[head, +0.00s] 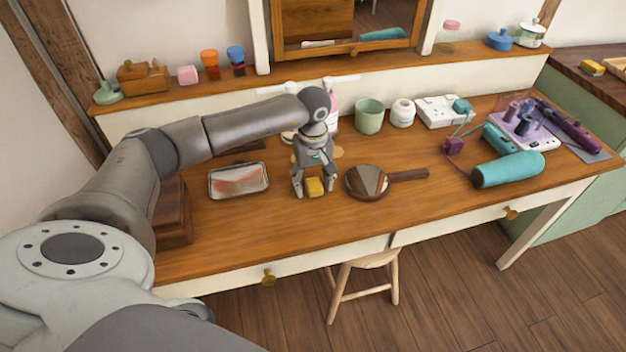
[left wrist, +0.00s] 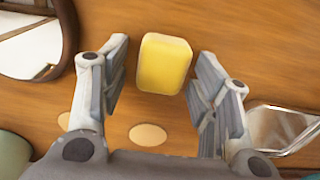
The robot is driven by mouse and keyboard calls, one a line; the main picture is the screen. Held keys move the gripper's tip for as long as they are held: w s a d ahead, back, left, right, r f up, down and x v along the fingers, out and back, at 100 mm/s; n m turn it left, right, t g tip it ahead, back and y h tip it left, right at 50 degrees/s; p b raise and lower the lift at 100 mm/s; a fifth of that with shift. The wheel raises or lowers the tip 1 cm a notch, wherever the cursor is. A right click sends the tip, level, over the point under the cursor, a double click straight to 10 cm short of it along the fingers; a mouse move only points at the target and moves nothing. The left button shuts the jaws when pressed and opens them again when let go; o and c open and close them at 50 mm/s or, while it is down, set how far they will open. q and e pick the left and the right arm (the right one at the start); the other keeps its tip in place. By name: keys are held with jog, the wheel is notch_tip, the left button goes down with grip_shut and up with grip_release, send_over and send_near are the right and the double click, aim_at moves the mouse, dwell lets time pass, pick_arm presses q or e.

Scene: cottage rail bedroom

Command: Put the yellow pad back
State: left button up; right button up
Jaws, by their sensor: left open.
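The yellow pad (head: 315,187) lies on the wooden dressing table (head: 243,219), just below my left gripper (head: 314,191). In the left wrist view the pad (left wrist: 163,64) shows as a rounded yellow block between the two spread fingers. My left gripper (left wrist: 162,82) is open, with a gap on each side of the pad. It points down at the tabletop. A metal tray (head: 238,181) with something pinkish in it lies to the left of the pad. My right gripper is not in view.
A hand mirror (head: 367,182) lies close to the right of the pad. A green cup (head: 369,116) and a white jar (head: 402,113) stand behind. A teal cylinder (head: 508,169) lies further right. A brown wooden box (head: 174,214) stands at the left. The front middle of the table is clear.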

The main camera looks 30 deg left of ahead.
aim_at(313, 180)
pick_arm(q)
notch_tip(313, 180, up, 12)
jog(key=b, duration=0.1)
jog(key=shift+r, duration=0.2)
dwell(0.6)
